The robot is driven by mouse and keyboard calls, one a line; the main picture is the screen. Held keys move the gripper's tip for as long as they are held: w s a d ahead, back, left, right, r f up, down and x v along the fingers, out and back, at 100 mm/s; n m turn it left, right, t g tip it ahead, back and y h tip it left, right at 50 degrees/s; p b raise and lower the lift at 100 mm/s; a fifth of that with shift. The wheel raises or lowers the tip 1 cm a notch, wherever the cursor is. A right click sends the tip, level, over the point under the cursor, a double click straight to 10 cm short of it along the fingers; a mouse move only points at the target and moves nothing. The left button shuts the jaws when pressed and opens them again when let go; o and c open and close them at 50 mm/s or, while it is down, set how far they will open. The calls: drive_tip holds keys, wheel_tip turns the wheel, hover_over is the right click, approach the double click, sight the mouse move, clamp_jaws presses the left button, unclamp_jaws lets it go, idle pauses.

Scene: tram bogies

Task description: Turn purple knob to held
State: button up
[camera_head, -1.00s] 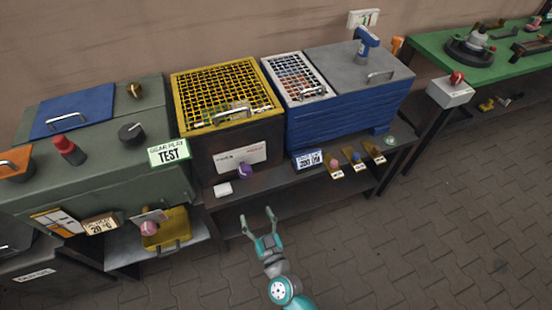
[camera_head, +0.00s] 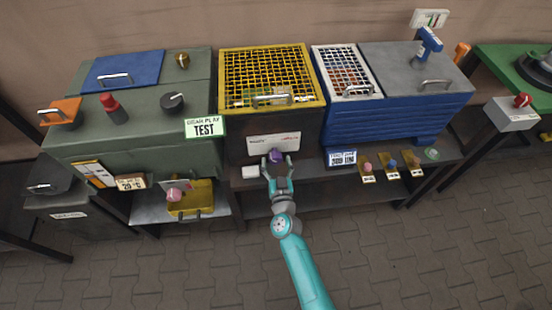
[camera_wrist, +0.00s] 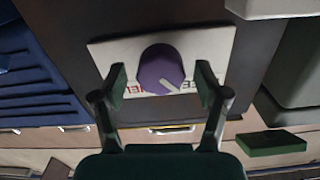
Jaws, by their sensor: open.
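The purple knob (camera_head: 276,156) sits on a white label plate (camera_head: 290,142) on the dark front of the box with the yellow grid lid. In the wrist view the knob (camera_wrist: 161,70) has a pale pointer line toward the picture's bottom right, and the plate's lettering is partly hidden. My gripper (camera_head: 277,168) is open in front of the knob. In the wrist view its two fingertips (camera_wrist: 161,88) stand left and right of the knob, with a gap on each side.
A white block (camera_head: 250,172) lies on the shelf left of my gripper. A blue box (camera_head: 385,118) stands to the right, with several small knobs on tabs below it. A green cabinet (camera_head: 150,140) stands to the left. The paved floor in front is free.

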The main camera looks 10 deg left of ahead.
drive_tip(key=shift+w+a, duration=0.25)
drive_tip(key=shift+w, duration=0.45)
drive_tip(key=c, duration=1.2)
drive_tip(key=shift+o, duration=0.2)
